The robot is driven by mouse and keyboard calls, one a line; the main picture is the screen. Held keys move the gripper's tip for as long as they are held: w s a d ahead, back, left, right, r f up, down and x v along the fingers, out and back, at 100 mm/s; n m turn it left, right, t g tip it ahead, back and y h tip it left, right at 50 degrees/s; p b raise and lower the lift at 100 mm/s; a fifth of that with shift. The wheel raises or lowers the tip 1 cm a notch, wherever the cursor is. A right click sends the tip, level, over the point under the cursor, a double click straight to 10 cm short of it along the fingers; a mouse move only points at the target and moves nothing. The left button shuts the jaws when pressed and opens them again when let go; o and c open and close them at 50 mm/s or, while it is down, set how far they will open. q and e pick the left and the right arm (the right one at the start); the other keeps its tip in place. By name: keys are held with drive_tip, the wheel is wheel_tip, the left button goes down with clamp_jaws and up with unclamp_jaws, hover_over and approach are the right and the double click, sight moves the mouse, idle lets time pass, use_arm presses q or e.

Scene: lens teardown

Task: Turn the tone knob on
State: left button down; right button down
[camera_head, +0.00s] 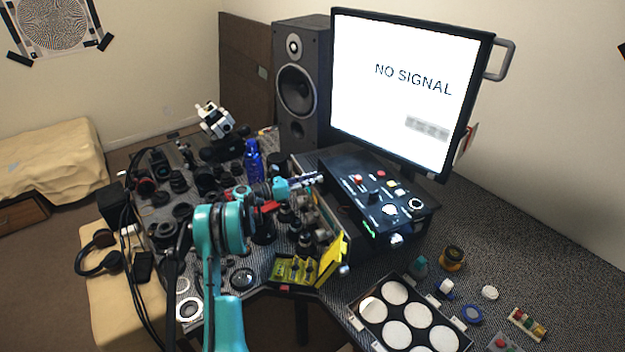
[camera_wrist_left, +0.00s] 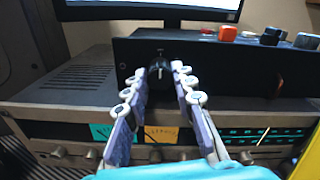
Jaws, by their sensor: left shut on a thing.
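The black box (camera_head: 345,178) with several buttons and knobs on top stands under the monitor in the head view. In the left wrist view its dark front panel (camera_wrist_left: 215,65) carries one round black knob (camera_wrist_left: 158,67) with a pale pointer mark; no lettering for tone can be read. My left gripper (camera_head: 318,178) reaches the box's near left side. In the left wrist view its two fingers (camera_wrist_left: 160,72) stand on either side of the black knob and are shut on it. My right gripper is in neither view.
Below the black box is a receiver (camera_wrist_left: 100,155) with lit dials and a row of knobs. The monitor (camera_head: 395,85) stands behind, beside a speaker (camera_head: 300,85). Many lenses crowd the table's left; a tray of white discs (camera_head: 375,322) lies at front right.

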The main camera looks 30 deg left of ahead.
use_arm(q)
drive_tip(key=shift+m, duration=0.3)
drive_tip(key=m+b, duration=0.2)
drive_tip(key=m, duration=0.9)
drive_tip(key=shift+m, duration=0.3)
idle(0.5)
drive_tip(key=c, duration=1.3)
unclamp_jaws()
drive_tip(key=shift+o, duration=0.2)
